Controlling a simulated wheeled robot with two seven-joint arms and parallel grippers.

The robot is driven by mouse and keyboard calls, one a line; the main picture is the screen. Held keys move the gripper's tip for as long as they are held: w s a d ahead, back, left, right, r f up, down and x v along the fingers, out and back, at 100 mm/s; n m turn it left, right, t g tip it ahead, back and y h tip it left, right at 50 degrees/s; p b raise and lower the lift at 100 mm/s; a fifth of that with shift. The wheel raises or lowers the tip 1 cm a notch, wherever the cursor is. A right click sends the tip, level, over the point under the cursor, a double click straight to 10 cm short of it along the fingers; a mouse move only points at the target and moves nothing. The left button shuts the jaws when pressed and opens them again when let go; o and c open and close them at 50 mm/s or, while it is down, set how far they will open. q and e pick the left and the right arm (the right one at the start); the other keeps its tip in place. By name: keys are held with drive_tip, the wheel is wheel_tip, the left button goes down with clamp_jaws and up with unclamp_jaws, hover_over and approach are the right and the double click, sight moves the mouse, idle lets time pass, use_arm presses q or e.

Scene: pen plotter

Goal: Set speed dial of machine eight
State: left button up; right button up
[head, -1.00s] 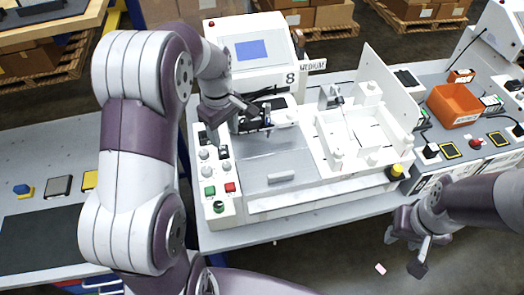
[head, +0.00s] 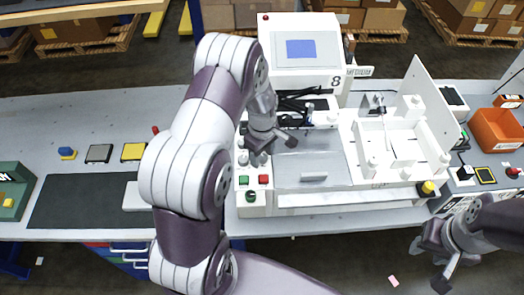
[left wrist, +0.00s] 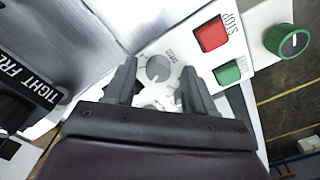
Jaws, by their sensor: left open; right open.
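Machine eight is the white plotter (head: 300,60) with an "8" below its screen. Its control panel runs down its left side. In the left wrist view a grey round dial (left wrist: 158,68) with small lettering beside it, too small to read surely, lies between my left fingertips. A second knob (left wrist: 152,104) behind it is partly hidden by the gripper. My left gripper (left wrist: 158,78) is open, its fingers on either side of the dial; contact cannot be told. In the head view my left gripper (head: 270,152) covers part of the panel. My right gripper (head: 438,266) is open and empty, low at the right.
A red STOP button (left wrist: 211,34), a green button (left wrist: 228,72) and a green knob (left wrist: 293,40) are close to the dial. An orange bin (head: 497,130) stands farther right.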

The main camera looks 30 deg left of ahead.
use_arm(q)
drive_tip(key=shift+w+d, duration=0.1)
drive_tip(key=shift+d, duration=0.05)
clamp_jaws()
drive_tip(key=shift+n, duration=0.3)
drive_tip(key=n, duration=0.8)
drive_tip(key=shift+r, duration=0.1)
drive_tip(key=shift+w, duration=0.1)
idle(0.3)
